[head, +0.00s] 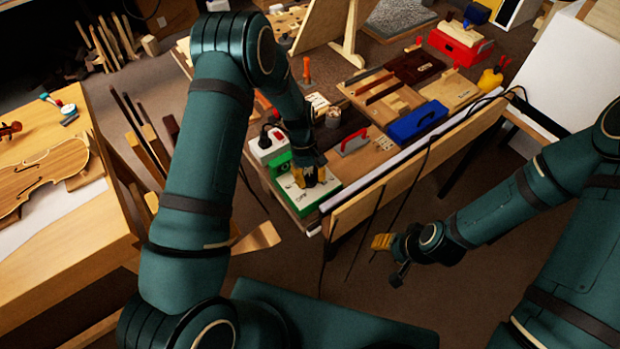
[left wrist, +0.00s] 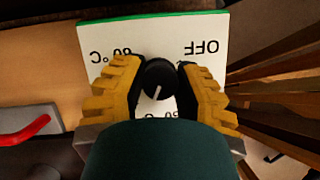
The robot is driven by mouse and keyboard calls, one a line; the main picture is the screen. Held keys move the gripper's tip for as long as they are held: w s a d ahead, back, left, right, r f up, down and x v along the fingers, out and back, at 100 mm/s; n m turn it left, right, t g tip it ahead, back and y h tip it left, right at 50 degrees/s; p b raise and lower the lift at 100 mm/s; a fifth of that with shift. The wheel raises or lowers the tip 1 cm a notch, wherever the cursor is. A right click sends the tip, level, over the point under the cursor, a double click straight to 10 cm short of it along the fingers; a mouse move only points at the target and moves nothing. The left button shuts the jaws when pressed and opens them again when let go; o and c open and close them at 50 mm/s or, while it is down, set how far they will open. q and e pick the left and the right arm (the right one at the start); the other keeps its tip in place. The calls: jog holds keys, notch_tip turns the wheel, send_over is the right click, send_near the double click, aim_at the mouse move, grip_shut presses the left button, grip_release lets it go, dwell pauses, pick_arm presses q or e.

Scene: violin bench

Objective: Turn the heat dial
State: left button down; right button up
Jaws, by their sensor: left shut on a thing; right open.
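The heat dial is a round black knob (left wrist: 158,80) with a white pointer line, on a white panel (left wrist: 110,35) with a green edge. The panel carries the marks OFF and 80 °C, upside down in the left wrist view; another mark is partly covered. My left gripper (left wrist: 155,85), with yellow ribbed fingers, is shut on the knob, one finger on each side. In the head view the left gripper (head: 312,178) reaches down onto the white panel (head: 325,192) at the bench's near end and hides the knob. My right gripper (head: 383,242) is open and empty, off the bench over the floor.
A white socket box (head: 265,148) stands behind the panel. A red-handled tool (head: 354,143) and a blue box (head: 417,122) lie further along the bench. A black cable (head: 437,140) hangs over the bench's edge. A violin body (head: 40,180) lies on the left table.

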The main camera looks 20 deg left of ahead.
pick_arm(q)
jog(key=m+y, duration=0.1)
jog(key=m, duration=0.2)
jog(key=m+g+y+b, duration=0.1)
jog(key=m, duration=0.3)
jog(key=shift+s+f, duration=0.15)
jog(key=shift+y, duration=0.3)
jog(key=c, duration=0.6)
grip_release()
jog(key=v, duration=1.2)
